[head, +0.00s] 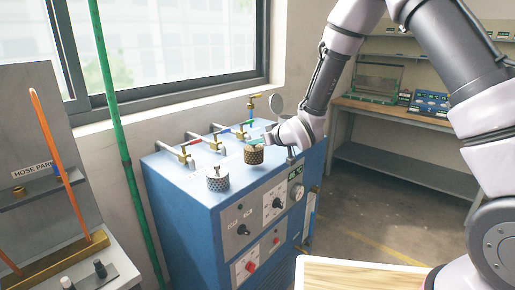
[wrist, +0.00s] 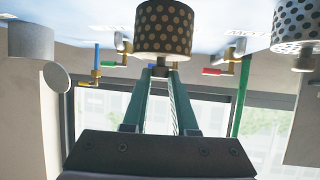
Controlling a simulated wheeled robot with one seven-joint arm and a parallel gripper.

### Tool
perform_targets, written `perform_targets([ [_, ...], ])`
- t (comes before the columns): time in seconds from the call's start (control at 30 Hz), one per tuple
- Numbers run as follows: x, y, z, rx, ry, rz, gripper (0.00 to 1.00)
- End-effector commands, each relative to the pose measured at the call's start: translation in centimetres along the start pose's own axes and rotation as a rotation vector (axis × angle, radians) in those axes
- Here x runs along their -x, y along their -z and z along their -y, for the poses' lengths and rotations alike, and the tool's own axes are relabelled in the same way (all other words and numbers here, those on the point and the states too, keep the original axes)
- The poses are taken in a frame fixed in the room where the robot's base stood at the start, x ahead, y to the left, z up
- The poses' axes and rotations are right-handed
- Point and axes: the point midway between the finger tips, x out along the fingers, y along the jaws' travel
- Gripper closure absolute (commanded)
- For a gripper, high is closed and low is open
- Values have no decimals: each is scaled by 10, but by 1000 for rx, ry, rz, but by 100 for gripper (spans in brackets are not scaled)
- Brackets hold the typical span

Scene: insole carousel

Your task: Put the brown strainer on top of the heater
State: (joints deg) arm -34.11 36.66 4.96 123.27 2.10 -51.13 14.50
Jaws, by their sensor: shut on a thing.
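The brown strainer (head: 253,155), a short perforated drum with a small knob, is over the top of the blue heater cabinet (head: 180,190). I cannot tell whether its base touches the top or hangs just above it. My gripper (head: 258,141) reaches in from the right and is shut on the strainer's knob. In the wrist view, which looks upside down, the green fingers of my gripper (wrist: 161,71) close together at the brown strainer (wrist: 163,30). The fingertips partly hide the knob.
A white perforated strainer (head: 217,180) stands on the cabinet top, left of the brown one. Brass valves with coloured handles (head: 184,154) line the back, near the window wall. A green vertical pipe (head: 118,130) stands left of the cabinet. A workbench (head: 400,115) is at the right rear.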

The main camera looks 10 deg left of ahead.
Motion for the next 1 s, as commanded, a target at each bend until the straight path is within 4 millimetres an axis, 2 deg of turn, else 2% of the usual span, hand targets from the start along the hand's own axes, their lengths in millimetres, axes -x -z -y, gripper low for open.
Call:
perform_targets([
  [0.03,-4,-9,0,-1,0,4,100],
  [0.13,-9,-19,0,0,0,2,100],
  [0.5,-11,-22,0,0,0,0,100],
  [0.53,-11,-22,0,0,0,0,63],
  [0.57,-11,-22,0,0,0,0,51],
  [0.6,-11,-22,0,0,0,0,44],
  [1.0,-5,-19,0,0,-1,1,44],
])
